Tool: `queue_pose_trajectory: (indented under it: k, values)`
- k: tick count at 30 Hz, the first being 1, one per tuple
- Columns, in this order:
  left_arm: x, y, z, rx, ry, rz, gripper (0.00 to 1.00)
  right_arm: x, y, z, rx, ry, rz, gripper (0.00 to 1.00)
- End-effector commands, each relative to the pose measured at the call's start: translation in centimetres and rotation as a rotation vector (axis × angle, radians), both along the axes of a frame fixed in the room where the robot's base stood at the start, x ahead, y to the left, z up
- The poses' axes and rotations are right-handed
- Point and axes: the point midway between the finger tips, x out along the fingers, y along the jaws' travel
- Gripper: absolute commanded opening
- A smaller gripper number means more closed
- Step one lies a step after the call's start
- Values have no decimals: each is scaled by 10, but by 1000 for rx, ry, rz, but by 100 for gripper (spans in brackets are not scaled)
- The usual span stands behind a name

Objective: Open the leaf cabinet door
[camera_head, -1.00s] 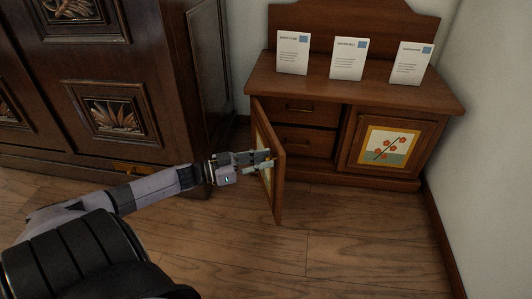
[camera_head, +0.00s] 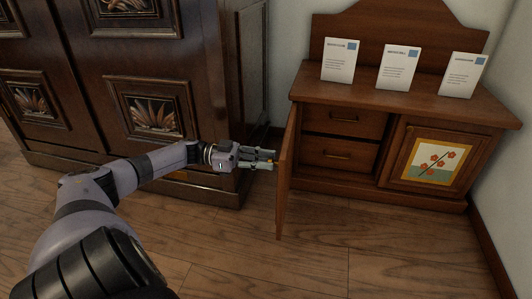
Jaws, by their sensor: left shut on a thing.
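The left door (camera_head: 286,180) of the low wooden cabinet (camera_head: 400,104) stands wide open, jutting toward me and seen nearly edge-on. Its outer face is turned left and hidden, so any leaf picture does not show. My left gripper (camera_head: 270,159) is at that outer side, its fingers pointing right at the door. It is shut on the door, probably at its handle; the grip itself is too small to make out. My right gripper is not in view.
The cabinet's right door (camera_head: 431,162), with red flowers, is closed. Two drawers (camera_head: 344,118) are shut beside it. White cards (camera_head: 397,67) stand on top. A large dark armoire (camera_head: 150,90) is close on the left. The floor (camera_head: 330,260) in front is clear.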

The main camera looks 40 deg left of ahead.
Motion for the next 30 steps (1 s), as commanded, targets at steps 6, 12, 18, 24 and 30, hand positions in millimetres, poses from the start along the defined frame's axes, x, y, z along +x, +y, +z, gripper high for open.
queue_pose_trajectory:
  k: [6, 12, 18, 24, 30]
  values:
    - [0, 0, -2, 3, 4, 0, 0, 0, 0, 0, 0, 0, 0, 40]
    - [0, 0, -2, 3, 3, 1, 29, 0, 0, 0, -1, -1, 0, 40]
    - [0, 0, -1, 1, 2, 1, 40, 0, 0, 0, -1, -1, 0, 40]
    - [0, 0, -1, 2, 1, 1, 40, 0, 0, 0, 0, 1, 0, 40]
    - [-6, 10, -2, 3, 3, 3, 40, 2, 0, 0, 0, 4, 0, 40]
